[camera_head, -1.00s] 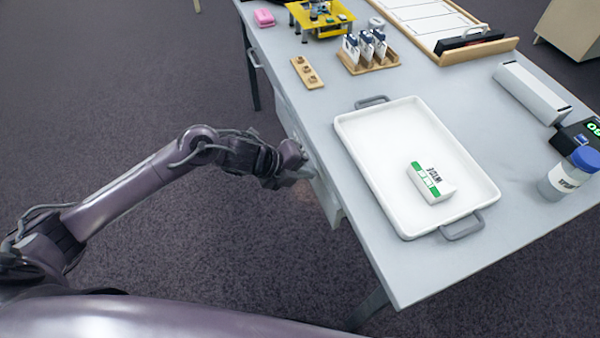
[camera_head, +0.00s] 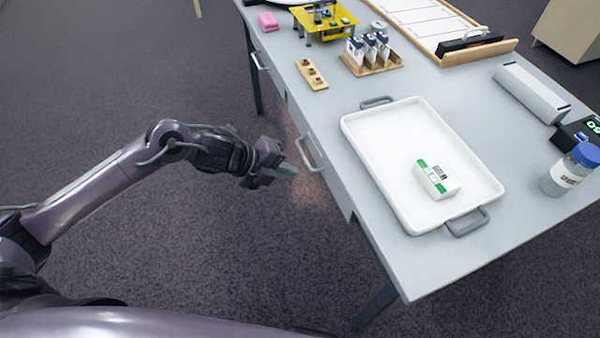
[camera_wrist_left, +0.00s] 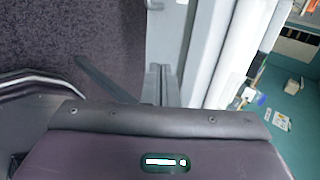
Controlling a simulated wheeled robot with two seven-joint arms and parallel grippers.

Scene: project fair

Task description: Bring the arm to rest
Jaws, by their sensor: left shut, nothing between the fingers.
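My left gripper (camera_head: 284,170) is shut and empty in the head view. It hangs in front of the table's drawer side, just left of a drawer handle (camera_head: 308,154), and looks apart from it. My left arm reaches in from the left edge over the carpet. My right gripper is in neither view.
The grey table (camera_head: 350,205) stands to the right. On it are a white tray (camera_head: 400,215) holding a green-and-white box (camera_head: 437,178), a blue-capped jar (camera_head: 571,170), a wooden rack (camera_head: 372,68) and a yellow stand (camera_head: 325,32). Carpet at the left is clear.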

